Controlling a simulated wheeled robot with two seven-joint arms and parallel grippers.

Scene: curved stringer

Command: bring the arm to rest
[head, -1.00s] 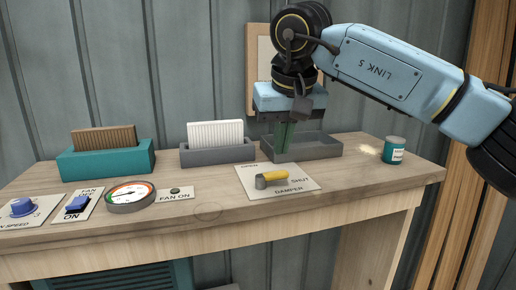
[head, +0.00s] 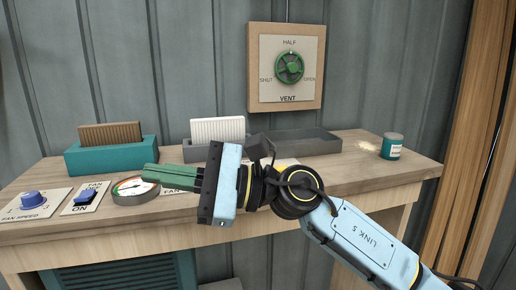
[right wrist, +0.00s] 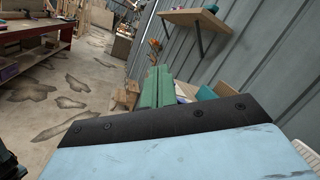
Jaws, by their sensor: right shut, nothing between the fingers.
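My right arm comes in from the lower right in the head view. My right gripper (head: 150,178) points left above the front of the workbench, its green fingers shut and empty. The fingers also show in the right wrist view (right wrist: 157,88), close together. The gripper and wrist hide most of the damper plate and part of the fan-on label. My left gripper is not in view.
The workbench (head: 365,170) holds a teal holder (head: 110,157) with a brown filter, a grey holder with a white filter (head: 217,130), an empty grey tray (head: 300,144), a gauge (head: 133,190), a fan switch (head: 83,199), a speed knob (head: 33,198) and a jar (head: 392,146). A green vent wheel (head: 289,68) is on the wall.

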